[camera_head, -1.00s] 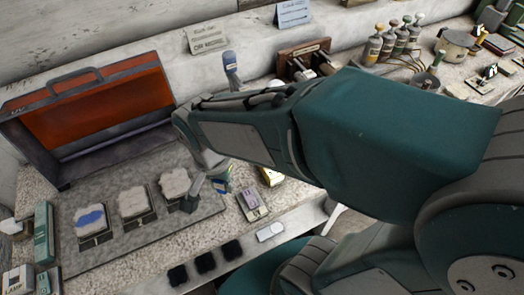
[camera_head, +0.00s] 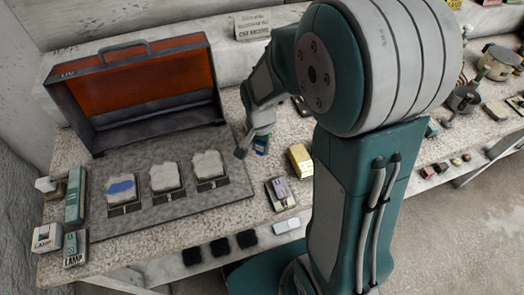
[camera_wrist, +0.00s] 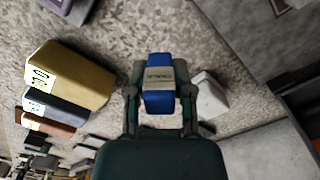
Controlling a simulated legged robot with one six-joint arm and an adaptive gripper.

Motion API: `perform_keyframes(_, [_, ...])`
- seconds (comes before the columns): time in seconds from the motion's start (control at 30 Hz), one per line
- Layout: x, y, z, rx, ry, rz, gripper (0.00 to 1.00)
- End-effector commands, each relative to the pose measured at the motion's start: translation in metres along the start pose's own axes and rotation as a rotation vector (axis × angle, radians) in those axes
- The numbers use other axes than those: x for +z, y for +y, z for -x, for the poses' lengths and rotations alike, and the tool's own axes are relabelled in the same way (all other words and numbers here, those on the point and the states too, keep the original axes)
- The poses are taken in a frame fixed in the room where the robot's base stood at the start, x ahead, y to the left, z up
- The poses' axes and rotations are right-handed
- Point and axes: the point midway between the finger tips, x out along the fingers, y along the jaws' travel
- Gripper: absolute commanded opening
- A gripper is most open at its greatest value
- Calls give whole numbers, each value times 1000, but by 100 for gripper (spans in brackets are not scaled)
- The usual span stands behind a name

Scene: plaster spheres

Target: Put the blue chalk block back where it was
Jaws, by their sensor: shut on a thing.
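My gripper (camera_wrist: 160,88) is shut on a blue block (camera_wrist: 159,98) with a pale label band, its fingers on either side. In the head view my gripper (camera_head: 257,138) hangs over the speckled bench, just right of the grey board. The blue block (camera_head: 262,148) shows there only in part, below the fingers. I cannot tell whether its underside touches the bench. In the wrist view a yellow block (camera_wrist: 72,75), a grey-blue block (camera_wrist: 57,103) and a brown block (camera_wrist: 48,124) lie in a row to the left.
A pale block (camera_wrist: 209,98) sits close right of my gripper. The grey board (camera_head: 150,215) bears three plaster pieces, one with a blue patch (camera_head: 121,188). An open orange-lined case (camera_head: 140,85) stands behind. The yellow block (camera_head: 300,159) and a purple-grey item (camera_head: 280,192) lie to the right.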

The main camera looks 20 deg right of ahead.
Motion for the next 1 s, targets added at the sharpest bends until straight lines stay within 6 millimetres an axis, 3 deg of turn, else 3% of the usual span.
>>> perform_keyframes(0.23, [-8,2,-32,-2,-5,-3,0])
perform_keyframes(0.63, [-5,-1,-39,0,0,-1,0])
perform_keyframes(0.67, [-5,-1,-38,-1,0,-1,43])
perform_keyframes(0.7, [-6,-1,-38,-1,0,-1,61])
perform_keyframes(1.0, [-7,1,-38,-2,-2,-2,64])
